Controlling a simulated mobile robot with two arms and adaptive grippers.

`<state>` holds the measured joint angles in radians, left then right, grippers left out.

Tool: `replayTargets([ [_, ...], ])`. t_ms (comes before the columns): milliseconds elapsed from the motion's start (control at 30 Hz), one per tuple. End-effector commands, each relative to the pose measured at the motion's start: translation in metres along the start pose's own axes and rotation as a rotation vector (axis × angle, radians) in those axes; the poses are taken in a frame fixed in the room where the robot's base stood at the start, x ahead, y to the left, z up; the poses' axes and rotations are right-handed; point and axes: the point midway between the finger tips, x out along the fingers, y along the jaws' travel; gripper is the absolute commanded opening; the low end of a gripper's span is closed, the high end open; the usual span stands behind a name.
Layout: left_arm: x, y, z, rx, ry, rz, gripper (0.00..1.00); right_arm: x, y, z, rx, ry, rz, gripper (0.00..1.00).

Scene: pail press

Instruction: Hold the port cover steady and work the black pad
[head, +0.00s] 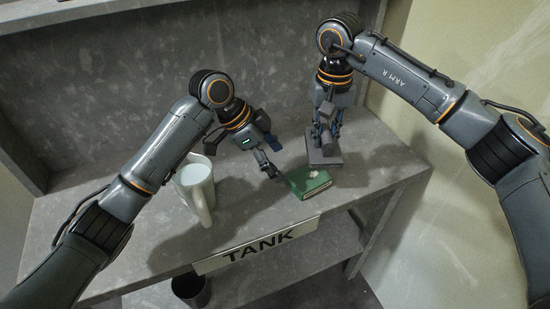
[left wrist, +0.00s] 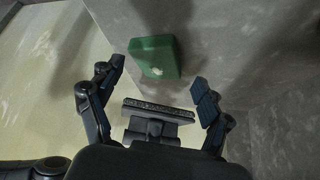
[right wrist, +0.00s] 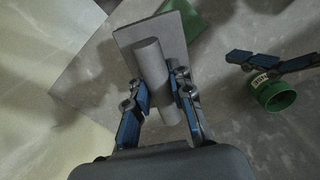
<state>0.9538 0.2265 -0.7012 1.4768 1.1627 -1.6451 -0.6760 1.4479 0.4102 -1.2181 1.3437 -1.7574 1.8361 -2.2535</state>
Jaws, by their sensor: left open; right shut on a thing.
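My right gripper (head: 323,133) is shut on the round handle (right wrist: 150,65) of a flat grey plate (head: 325,158), which looks like the port cover. The plate (right wrist: 180,30) is at the far end of the green block in the head view. The green block (head: 308,182) has a white patch on top and also shows in the left wrist view (left wrist: 150,55). My left gripper (head: 266,163) is open beside the block, apart from it. Between its fingers is a dark flat piece (left wrist: 157,108); I cannot tell whether it is the black pad.
A pale mug (head: 197,183) stands on the grey bench left of my left gripper. A TANK sign (head: 258,250) is on the bench's front edge. A dark bin (head: 190,291) is below. A grey panel rises behind; the bench at right is clear.

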Motion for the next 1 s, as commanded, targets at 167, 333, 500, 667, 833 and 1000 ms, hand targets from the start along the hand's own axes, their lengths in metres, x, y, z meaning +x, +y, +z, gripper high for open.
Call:
replayTargets([
  [167, 0.013, 0.005, 0.002, -0.014, -0.004, 0.024, 0.79, 0.0, 0.0, 0.0, 0.0, 0.0, 0.0, 0.0],
  [333, 0.035, 0.005, 0.002, -0.013, -0.004, 0.022, 0.79, 0.0, 0.0, 0.0, 0.0, 0.0, 0.0, 0.0],
  [500, 0.058, 0.005, 0.001, -0.011, -0.003, 0.02, 0.79, 0.0, 0.0, 0.0, 0.0, 0.0, 0.0, 0.0],
  [667, 0.072, 0.005, 0.001, -0.011, -0.003, 0.019, 0.79, 0.0, 0.0, 0.0, 0.0, 0.0, 0.0, 0.0],
  [833, 0.08, 0.005, 0.002, -0.01, -0.004, 0.018, 0.79, 0.0, 0.0, 0.0, 0.0, 0.0, 0.0, 0.0],
  [1000, 0.079, 0.005, 0.002, -0.01, -0.004, 0.017, 0.47, 0.0, 0.0, 0.0, 0.0, 0.0, 0.0, 0.0],
])
